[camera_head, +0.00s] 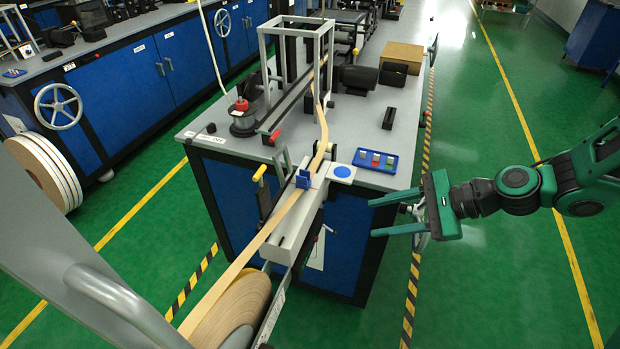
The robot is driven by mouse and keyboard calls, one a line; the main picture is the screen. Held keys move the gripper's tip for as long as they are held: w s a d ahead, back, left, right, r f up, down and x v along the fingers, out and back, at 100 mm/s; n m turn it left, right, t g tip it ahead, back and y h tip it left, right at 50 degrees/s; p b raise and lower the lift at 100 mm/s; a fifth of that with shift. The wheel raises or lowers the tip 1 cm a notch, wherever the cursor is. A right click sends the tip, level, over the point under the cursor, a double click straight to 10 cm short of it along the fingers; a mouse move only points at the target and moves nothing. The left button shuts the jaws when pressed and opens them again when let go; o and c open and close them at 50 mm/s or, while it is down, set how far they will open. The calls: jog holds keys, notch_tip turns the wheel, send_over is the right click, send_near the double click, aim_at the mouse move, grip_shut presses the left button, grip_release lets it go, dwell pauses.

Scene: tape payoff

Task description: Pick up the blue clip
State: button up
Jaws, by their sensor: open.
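The blue clip (303,180) appears to be the small dark blue piece standing on the tan tape (287,210), where the tape runs over a grey guide (301,228) at the near end of the bench. My gripper (372,218) is open and empty. Its two green fingers point left, toward the clip, and end a clear distance to the right of it, beside the bench's near right corner. Nothing lies between the fingers. The clip's lower edge and its exact contact with the tape are too small to tell.
A white plate with a blue disc (342,172) and a blue tray (359,157) with several small blocks lie right of the clip. A grey metal frame (289,22) stands behind. A large tape roll (238,309) hangs in front. Open green floor lies to the right.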

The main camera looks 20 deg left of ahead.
aim_at(310, 179)
jog(key=w+a+r+m+y, duration=0.1)
jog(key=a+m, duration=0.1)
jog(key=a, duration=0.4)
jog(key=a+r+m+y, duration=0.1)
jog(key=a+m+y, duration=0.1)
jog(key=a, duration=0.4)
jog(key=w+a+r+m+t+y, duration=0.1)
jog(key=a+r+m+y, duration=0.1)
jog(key=a, duration=0.4)
jog(key=shift+w+a, duration=0.35)
jog(key=shift+a, duration=0.05)
